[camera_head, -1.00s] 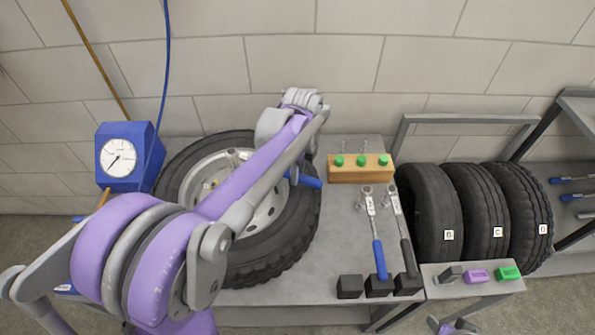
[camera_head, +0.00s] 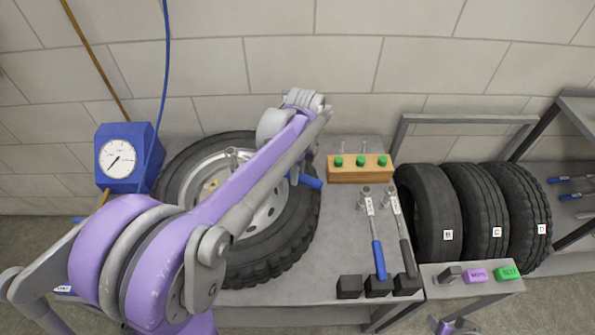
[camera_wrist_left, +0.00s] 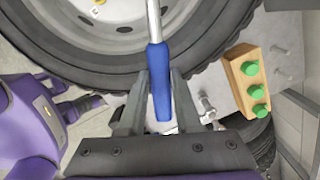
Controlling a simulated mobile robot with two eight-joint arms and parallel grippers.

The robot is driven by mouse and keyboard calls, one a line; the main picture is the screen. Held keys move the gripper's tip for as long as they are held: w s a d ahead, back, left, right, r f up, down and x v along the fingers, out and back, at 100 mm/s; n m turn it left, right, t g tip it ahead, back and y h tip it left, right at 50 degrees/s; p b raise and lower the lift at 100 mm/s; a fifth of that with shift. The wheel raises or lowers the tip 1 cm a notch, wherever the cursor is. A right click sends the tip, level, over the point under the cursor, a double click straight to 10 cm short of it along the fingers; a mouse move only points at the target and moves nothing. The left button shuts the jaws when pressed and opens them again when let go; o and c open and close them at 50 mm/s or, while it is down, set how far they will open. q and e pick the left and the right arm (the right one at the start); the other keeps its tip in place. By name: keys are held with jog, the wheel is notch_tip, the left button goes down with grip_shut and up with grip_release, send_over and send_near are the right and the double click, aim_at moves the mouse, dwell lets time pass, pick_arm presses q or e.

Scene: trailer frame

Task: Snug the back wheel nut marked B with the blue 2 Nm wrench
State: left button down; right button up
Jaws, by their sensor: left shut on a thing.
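The wheel lies flat on the bench, a black tire (camera_head: 275,260) around a pale rim (camera_head: 190,180). My left gripper (camera_wrist_left: 158,100) is shut on the blue handle (camera_wrist_left: 160,85) of a wrench. The wrench's metal shaft (camera_wrist_left: 153,20) reaches over the tire toward the hub; its head is out of the wrist view. In the head view the blue handle end (camera_head: 310,182) shows beside my arm, over the tire's right side. A small yellow mark (camera_head: 212,185) shows on the rim, its letter unreadable. My arm hides much of the wheel, and whether the wrench touches a nut is hidden.
Another blue-handled wrench (camera_head: 379,260) and a dark-handled wrench (camera_head: 405,256) rest at black blocks. A wooden block (camera_head: 345,175) with green-topped pieces stands behind them. Tires (camera_head: 430,215) stand at right. A blue gauge box (camera_head: 145,160) is at left. Grey parts, possibly my right gripper (camera_head: 455,327), show at the bottom edge.

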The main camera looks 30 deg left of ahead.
pick_arm(q)
jog(key=shift+r, duration=0.15)
pick_arm(e)
jog(key=shift+r, duration=0.1)
pick_arm(q)
jog(key=shift+r, duration=0.3)
pick_arm(e)
jog(key=shift+w+r, duration=0.15)
jog(key=shift+r, duration=0.05)
pick_arm(q)
jog(key=shift+r+p, duration=0.4)
pick_arm(e)
jog(key=shift+w+r, duration=0.1)
jog(key=shift+r, duration=0.15)
pick_arm(q)
jog(key=shift+r, duration=0.25)
pick_arm(e)
jog(key=shift+r, duration=0.2)
